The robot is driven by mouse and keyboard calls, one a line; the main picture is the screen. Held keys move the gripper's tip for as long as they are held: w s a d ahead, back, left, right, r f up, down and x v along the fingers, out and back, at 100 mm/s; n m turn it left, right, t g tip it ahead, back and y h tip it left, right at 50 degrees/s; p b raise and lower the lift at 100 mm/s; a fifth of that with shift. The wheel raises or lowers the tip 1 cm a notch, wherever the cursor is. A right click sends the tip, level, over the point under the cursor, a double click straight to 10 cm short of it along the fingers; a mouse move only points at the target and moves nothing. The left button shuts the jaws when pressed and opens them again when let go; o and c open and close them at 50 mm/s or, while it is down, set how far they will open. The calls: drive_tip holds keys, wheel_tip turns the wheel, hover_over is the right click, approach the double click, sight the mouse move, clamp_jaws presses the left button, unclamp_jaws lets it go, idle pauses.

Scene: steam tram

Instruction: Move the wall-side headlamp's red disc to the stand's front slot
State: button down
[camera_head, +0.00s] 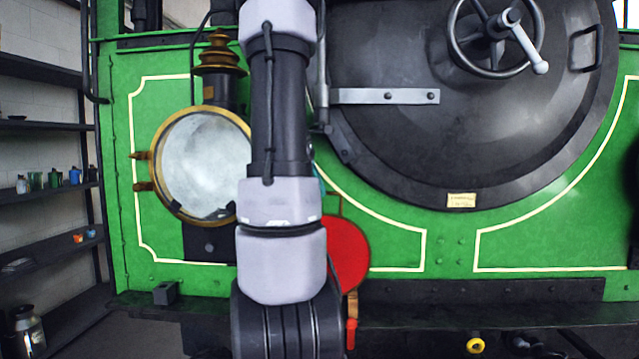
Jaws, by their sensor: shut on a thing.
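The headlamp on the left (198,165), on the side of the shelved wall, has a brass rim and a pale glass with no disc over it. A red disc (349,255) shows just right of my arm, its left part hidden behind the arm. Below the disc are a short tan piece and a small red piece; I cannot tell whether they belong to it. My gripper is hidden behind my own arm, so its hold on the disc does not show. I cannot make out the stand or its front slot.
The green tram front carries a large dark round door (480,120) with a handwheel (497,38). A dark ledge (470,291) runs below it. Dark shelves (45,124) with small jars stand at the far left. A metal can (27,332) stands below them.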

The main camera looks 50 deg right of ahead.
drive_tip(key=shift+w+d+f, duration=0.45)
drive_tip(key=shift+d+f, duration=0.1)
drive_tip(key=shift+d, duration=0.05)
drive_tip(key=shift+w+d+f, duration=0.4)
drive_tip(key=shift+d+f, duration=0.1)
drive_tip(key=shift+d, duration=0.1)
drive_tip(key=shift+s, duration=0.1)
idle(1.9)
drive_tip(key=shift+f, duration=2.45)
idle(1.8)
drive_tip(key=c, duration=0.8)
unclamp_jaws()
drive_tip(key=shift+c, duration=0.2)
drive_tip(key=shift+o, duration=0.3)
